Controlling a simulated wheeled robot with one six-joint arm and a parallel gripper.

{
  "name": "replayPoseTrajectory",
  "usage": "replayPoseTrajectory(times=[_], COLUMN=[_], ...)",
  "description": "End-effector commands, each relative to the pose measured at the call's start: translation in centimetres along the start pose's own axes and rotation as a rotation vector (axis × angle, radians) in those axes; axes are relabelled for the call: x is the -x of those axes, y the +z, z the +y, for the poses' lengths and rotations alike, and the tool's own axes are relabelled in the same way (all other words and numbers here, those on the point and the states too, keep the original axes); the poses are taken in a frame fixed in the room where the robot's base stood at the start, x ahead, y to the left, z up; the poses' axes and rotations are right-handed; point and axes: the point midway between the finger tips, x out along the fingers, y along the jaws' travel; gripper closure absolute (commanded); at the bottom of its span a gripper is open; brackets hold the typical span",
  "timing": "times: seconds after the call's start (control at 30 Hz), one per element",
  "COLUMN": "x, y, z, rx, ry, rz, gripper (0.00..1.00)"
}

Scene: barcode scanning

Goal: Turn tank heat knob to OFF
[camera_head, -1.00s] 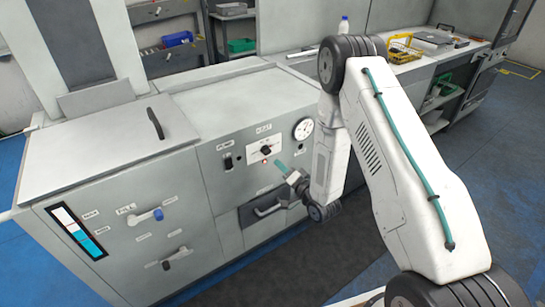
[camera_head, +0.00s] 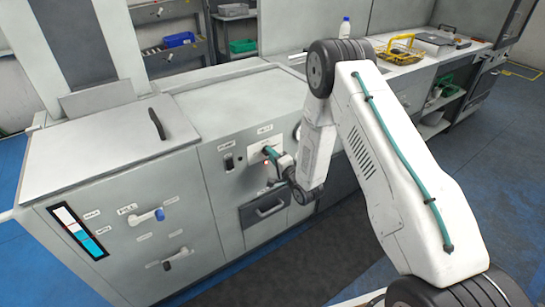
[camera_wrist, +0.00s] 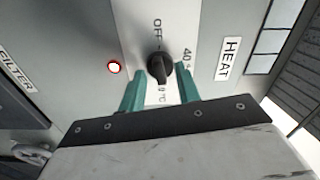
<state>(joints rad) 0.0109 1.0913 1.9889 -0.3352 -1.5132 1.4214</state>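The black heat knob (camera_wrist: 159,67) sits on a white plate in the wrist view, with OFF printed above it in that picture and 40 to its right. A HEAT label (camera_wrist: 230,58) is on the panel to the right. My gripper (camera_wrist: 157,83) is open, its two teal fingers on either side of the knob's lower part; I cannot tell whether they touch it. In the head view my gripper (camera_head: 268,153) is at the front panel and hides the knob. The tank cabinet (camera_head: 223,185) carries the panel.
A drawer handle (camera_head: 270,210) is below the gripper in the head view. A blue-tipped lever (camera_head: 158,214) and a black-handled valve (camera_head: 175,258) are on the cabinet's left front.

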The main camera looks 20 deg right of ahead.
Motion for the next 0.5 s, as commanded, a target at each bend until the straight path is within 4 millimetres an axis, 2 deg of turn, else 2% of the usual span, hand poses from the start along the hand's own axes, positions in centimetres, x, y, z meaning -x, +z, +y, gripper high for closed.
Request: replayPoseTrajectory(times=[0.2, 0.3, 0.33, 0.5], x=[-0.04, -0.03, -0.03, -0.01], y=[0.01, 0.01, 0.01, 0.01], z=[0.01, 0.01, 0.00, 0.01], rx=[0.000, 0.000, 0.000, 0.001], ry=[0.000, 0.000, 0.000, 0.001], rz=[0.000, 0.000, 0.000, 0.000], gripper=[0.67, 0.95, 1.00, 1.00])
